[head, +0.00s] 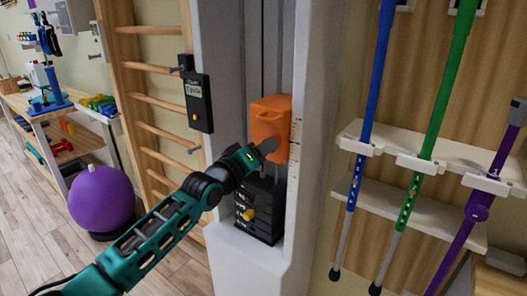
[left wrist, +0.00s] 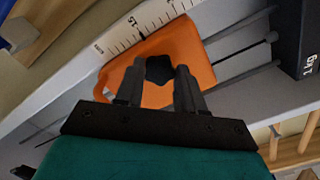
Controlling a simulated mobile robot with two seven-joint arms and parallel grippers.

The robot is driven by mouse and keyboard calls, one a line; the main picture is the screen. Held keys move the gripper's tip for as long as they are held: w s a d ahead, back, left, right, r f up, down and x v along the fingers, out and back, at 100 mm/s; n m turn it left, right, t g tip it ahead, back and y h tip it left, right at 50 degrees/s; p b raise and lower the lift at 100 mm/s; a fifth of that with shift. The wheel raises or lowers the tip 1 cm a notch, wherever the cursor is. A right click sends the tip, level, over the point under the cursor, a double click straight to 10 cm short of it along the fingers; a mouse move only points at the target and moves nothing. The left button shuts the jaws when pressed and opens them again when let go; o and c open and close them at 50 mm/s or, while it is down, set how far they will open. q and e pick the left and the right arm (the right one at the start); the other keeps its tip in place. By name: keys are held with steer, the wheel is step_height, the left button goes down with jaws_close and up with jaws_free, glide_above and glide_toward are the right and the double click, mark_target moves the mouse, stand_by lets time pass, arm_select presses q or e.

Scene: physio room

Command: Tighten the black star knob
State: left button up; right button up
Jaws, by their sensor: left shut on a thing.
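The black star knob (left wrist: 159,68) sits on the face of an orange block (left wrist: 190,50). In the left wrist view my left gripper (left wrist: 160,75) has one finger on each side of the knob and is shut on it. In the head view the orange block (head: 270,116) rides on the rods of the white column, above a black weight stack. My left gripper (head: 267,147) reaches it from the lower left, and the knob is mostly hidden there. My right gripper is not in view.
The black weight stack (head: 262,202) with a yellow pin (head: 248,214) stands just below. Wooden wall bars (head: 160,100) and a purple ball (head: 101,198) are further left. Poles (head: 440,95) hang in a rack at right.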

arm_select(q)
steer(key=shift+w+a+r+n+p, duration=0.1)
steer(key=shift+n+p, duration=1.05)
steer(key=shift+n, duration=7.3)
steer(key=shift+a+r+n+p, duration=0.1)
steer(key=shift+n+p, duration=1.05)
steer(key=shift+n, duration=7.3)
steer(key=o, duration=1)
steer(key=shift+o, duration=0.2)
